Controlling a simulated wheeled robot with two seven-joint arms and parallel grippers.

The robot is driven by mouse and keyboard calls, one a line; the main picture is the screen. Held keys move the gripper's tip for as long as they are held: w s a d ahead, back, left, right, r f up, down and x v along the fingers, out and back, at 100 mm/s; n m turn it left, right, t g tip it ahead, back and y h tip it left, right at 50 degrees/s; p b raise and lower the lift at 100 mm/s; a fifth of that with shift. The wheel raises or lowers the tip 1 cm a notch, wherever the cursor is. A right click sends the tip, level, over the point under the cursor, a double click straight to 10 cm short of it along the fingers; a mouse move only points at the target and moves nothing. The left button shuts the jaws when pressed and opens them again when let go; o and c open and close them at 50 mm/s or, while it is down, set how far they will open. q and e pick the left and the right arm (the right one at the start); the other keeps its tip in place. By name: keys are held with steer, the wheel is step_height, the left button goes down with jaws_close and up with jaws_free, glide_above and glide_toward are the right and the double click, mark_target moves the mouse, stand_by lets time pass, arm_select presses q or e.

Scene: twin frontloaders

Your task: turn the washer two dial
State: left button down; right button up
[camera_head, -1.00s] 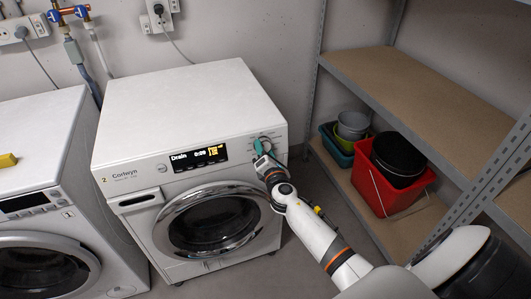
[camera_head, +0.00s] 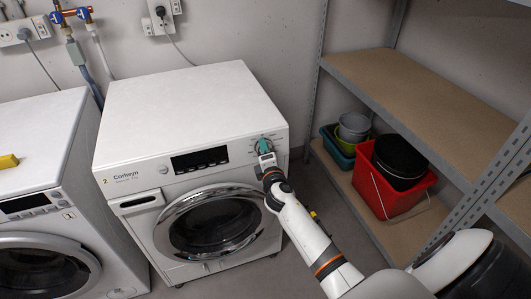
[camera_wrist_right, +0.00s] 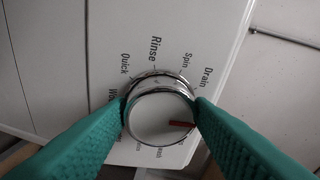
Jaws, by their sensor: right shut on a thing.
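Washer two (camera_head: 190,105) is a white front-loader marked 2 and Corlwyn. Its dial (camera_wrist_right: 158,118) is round and silver-rimmed, with a red pointer mark towards the right in the wrist view. Printed words Quick, Rinse, Spin and Drain surround it; the mark sits past Drain, away from Spin. My right gripper (camera_head: 264,147) is at the dial on the panel's upper right. Its teal fingers press the dial from both sides in the wrist view (camera_wrist_right: 160,108). The washer's display (camera_head: 200,159) is dark. My left gripper is not in view.
Another washer (camera_head: 35,130) stands at the left with a yellow object (camera_head: 8,161) on top. A metal shelf rack (camera_head: 420,95) at the right holds a red bucket (camera_head: 388,185) and other tubs. My right arm passes in front of washer two's right side.

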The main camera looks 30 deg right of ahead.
steer(key=o, duration=1)
steer(key=shift+c, duration=0.2)
steer(key=shift+s, duration=0.15)
steer(key=v, duration=1.1)
steer(key=shift+s+a, duration=0.2)
steer(key=shift+s, duration=0.15)
steer(key=s+a+f+m+g+y+p, duration=0.1)
steer(key=s+a+f+m+g+y, duration=0.2)
steer(key=f, duration=0.7)
steer(key=s+a+f+m+g+p, duration=0.15)
steer(key=s+f, duration=0.35)
steer(key=f, duration=0.5)
steer(key=s+a+f+m+g+y, duration=0.1)
steer(key=s+a+f+g+y, duration=0.3)
steer(key=f, duration=0.6)
steer(key=s+f+m+g+p, duration=0.1)
steer(key=s+f+m+g, duration=0.2)
steer(key=s+f, duration=0.4)
steer(key=s+f+m+g+p, duration=0.1)
steer(key=s+f+m+g, duration=0.2)
steer(key=s, duration=1.9)
step_height(320, 180, down, 4)
steer(key=shift+s+a+r+m+h, duration=0.15)
steer(key=shift+s+a+m+h, duration=0.2)
steer(key=shift+m, duration=0.7)
